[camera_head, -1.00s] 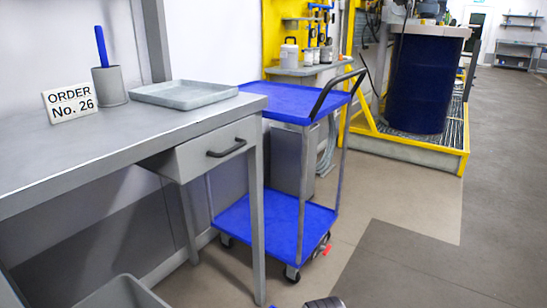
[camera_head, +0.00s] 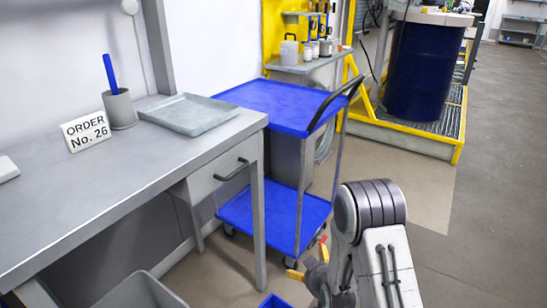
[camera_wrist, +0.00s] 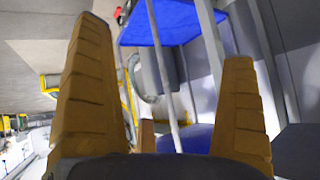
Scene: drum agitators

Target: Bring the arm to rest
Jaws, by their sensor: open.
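My gripper (camera_head: 305,268) is low in the head view, in front of the blue cart's lower shelf, at the end of my bent arm. In the wrist view its two brown fingers (camera_wrist: 165,95) stand wide apart. I see nothing held between them. Beyond them are the blue cart's shelf and grey posts.
A grey bench (camera_head: 110,180) stands at left with a tray (camera_head: 188,115), a grey cup (camera_head: 119,110) and an order sign (camera_head: 86,131). The blue cart (camera_head: 275,105) stands beside it. A grey bin (camera_head: 140,292) is below the bench. Open floor (camera_head: 490,200) lies at right.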

